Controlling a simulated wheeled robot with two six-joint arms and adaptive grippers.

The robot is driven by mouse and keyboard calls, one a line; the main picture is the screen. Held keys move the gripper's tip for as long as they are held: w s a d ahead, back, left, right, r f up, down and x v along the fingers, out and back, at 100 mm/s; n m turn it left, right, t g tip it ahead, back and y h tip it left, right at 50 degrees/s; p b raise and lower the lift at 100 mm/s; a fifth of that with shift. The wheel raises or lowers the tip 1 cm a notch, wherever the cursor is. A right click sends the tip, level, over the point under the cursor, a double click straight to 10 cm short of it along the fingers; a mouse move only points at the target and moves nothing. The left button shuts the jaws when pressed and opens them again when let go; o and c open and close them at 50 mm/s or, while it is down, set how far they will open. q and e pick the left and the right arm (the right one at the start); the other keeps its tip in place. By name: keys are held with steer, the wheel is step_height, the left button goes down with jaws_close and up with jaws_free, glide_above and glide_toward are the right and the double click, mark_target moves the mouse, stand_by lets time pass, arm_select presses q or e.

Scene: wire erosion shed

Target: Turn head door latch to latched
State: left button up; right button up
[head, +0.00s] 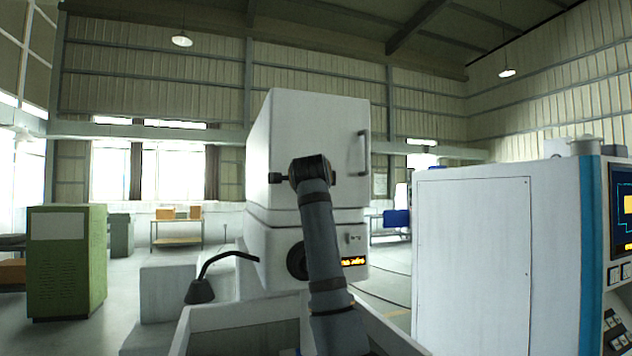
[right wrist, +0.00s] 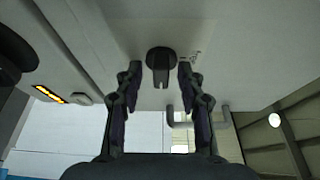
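The head door latch (right wrist: 160,62) is a dark round knob with a grey bar, on the pale machine face in the right wrist view. Its bar points toward the bottom of that picture. Small markings are printed beside it, too small to read. My right gripper (right wrist: 157,78) is open, its two fingers on either side of the latch with gaps showing on both sides. I cannot tell its exact distance from the face. In the head view the white machine head (head: 285,145) stands behind my arm, which hides the latch and gripper. My left gripper is not in view.
The door handle (head: 363,152) stands out on the machine head; it also shows in the right wrist view (right wrist: 222,128). A lit yellow display (head: 353,261) sits lower down. A white cabinet (head: 470,260) stands close at right. A bent black hose (head: 225,262) is at left.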

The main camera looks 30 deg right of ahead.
steer(key=v, duration=1.2)
steer(key=shift+d, duration=0.1)
